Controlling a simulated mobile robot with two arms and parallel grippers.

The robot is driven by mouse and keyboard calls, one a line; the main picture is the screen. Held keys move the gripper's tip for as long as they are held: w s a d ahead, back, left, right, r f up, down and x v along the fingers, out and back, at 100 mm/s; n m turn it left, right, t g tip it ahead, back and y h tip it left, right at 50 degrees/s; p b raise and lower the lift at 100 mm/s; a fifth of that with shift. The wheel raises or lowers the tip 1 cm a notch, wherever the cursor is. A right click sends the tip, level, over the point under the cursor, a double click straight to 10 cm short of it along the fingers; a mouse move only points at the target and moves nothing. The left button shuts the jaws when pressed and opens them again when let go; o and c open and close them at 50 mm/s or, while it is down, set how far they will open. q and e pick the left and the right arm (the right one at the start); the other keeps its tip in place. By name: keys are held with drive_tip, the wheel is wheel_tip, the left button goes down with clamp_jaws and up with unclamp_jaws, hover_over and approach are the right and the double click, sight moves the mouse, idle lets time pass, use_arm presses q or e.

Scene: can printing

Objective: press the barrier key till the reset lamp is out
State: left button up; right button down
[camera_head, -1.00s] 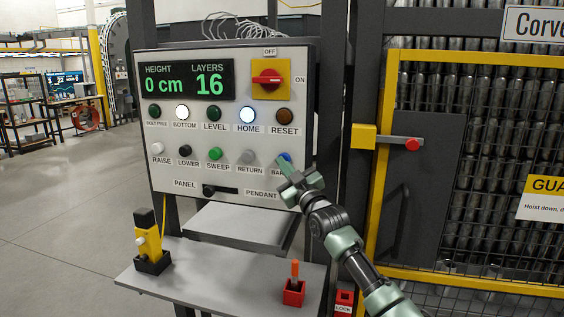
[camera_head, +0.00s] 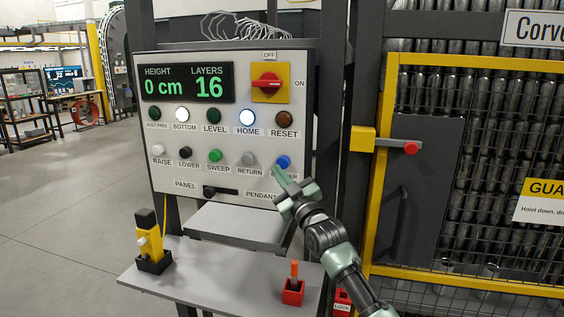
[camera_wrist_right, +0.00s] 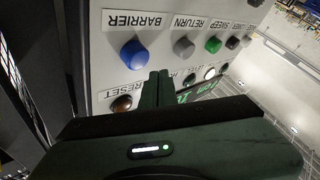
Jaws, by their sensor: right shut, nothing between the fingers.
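The blue barrier key (camera_head: 283,162) is at the right end of the panel's lower button row. It also shows in the right wrist view (camera_wrist_right: 134,55). The reset lamp (camera_head: 284,117) above it is dull brown and looks unlit; it also shows in the wrist view (camera_wrist_right: 121,103). My right gripper (camera_head: 279,173) is shut and empty, its fingertips just below the blue key in the head view and partly over its label. In the wrist view the closed fingers (camera_wrist_right: 157,88) stand beside the key, apart from it. My left gripper is not in view.
The grey control panel (camera_head: 228,183) reads 0 cm and 16 layers. The bottom lamp (camera_head: 182,114) and home lamp (camera_head: 246,116) glow white. A shelf (camera_head: 210,284) below carries a yellow-black device (camera_head: 150,243) and a red-based lever (camera_head: 293,291). A yellow-framed cage gate stands right.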

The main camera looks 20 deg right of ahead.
drive_tip(key=s+a+p, duration=0.1)
drive_tip(key=s+a, duration=0.1)
drive_tip(key=s, duration=0.1)
drive_tip(key=shift+p, duration=0.4)
idle(0.4)
